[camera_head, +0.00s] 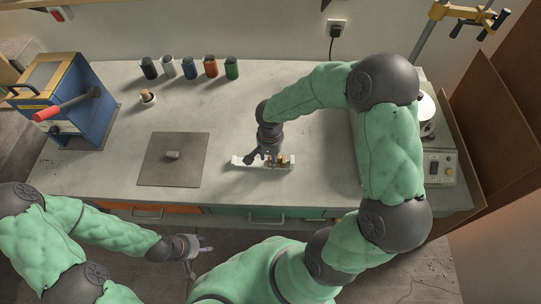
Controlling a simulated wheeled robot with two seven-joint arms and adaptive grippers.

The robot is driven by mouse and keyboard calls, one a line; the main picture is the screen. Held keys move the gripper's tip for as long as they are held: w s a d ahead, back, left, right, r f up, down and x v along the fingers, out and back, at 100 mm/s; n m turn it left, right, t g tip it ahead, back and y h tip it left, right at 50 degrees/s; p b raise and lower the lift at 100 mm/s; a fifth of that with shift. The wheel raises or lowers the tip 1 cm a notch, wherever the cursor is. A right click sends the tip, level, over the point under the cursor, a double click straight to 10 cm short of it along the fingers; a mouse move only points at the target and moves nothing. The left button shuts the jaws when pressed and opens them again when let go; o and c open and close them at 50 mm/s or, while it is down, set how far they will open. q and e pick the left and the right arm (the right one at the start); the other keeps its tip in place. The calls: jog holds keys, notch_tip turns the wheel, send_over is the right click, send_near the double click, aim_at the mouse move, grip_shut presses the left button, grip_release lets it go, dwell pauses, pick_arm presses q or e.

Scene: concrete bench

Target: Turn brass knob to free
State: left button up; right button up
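A small pale fixture (240,160) lies on the bench below my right arm, with a brass-coloured part (283,160) toward its right end. The brass part is small and partly covered, so its turn position cannot be read. My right gripper (262,157) points down at the fixture, its fingers at or just above it, beside the brass part. Whether they touch or grip it cannot be told. My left gripper (197,259) is in front of the bench edge, low, with its fingers apart and nothing between them.
A grey square plate (155,172) with a small block lies left of the fixture. A blue press (72,110) with a red-handled lever stands far left. Several coloured cups (190,69) line the back. A balance-like device (441,165) stands right, behind my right arm.

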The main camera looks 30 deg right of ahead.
aim_at(270, 158)
jog(key=shift+r, duration=0.15)
notch_tip(270, 158, up, 12)
dwell(0.5)
jog(key=shift+a+f, duration=0.1)
jog(key=shift+f, duration=0.1)
